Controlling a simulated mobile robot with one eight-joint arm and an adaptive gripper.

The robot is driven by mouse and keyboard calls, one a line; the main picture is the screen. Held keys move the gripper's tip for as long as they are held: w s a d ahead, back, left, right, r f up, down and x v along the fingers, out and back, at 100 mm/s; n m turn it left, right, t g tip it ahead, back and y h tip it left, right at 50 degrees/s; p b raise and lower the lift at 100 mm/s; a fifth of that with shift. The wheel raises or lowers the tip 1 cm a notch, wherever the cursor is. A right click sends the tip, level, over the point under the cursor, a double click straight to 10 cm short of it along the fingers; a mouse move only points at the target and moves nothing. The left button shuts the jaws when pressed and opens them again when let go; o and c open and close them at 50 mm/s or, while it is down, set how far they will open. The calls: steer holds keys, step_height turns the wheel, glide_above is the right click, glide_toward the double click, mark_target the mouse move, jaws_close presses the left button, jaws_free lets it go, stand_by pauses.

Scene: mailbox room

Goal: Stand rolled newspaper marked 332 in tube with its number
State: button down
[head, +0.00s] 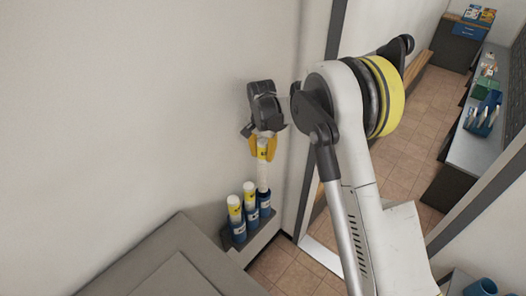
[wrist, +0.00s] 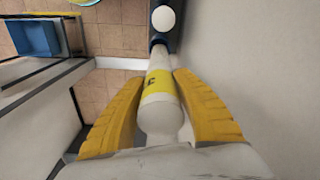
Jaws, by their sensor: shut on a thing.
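My gripper (head: 262,148) is shut on a rolled newspaper (head: 263,175), white with a yellow band, held close to upright. In the wrist view the newspaper (wrist: 159,88) lies between the yellow fingers (wrist: 160,110); the mark on its band is too small to read. Its lower end meets the mouth of the rightmost blue tube (head: 264,199) on the wall rack; how deep it sits I cannot tell. Two more rolled newspapers stand in the other tubes, a middle one (head: 250,189) and a left one (head: 234,205). The tube numbers are not legible.
The rack (head: 252,242) is against the pale wall, beside a doorway frame. A grey cabinet top (head: 165,262) is at the lower left. Beyond the doorway, a counter (head: 462,150) holds blue and green holders. In the wrist view a white roll end (wrist: 163,18) shows beyond the tube.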

mark_target(263, 175)
steer(key=shift+f+b, duration=4.3)
steer(key=shift+f, duration=1.4)
steer(key=c, duration=1)
jaws_free()
step_height(263, 175, up, 12)
steer(key=shift+s+a+r, duration=0.1)
steer(key=shift+s, duration=0.05)
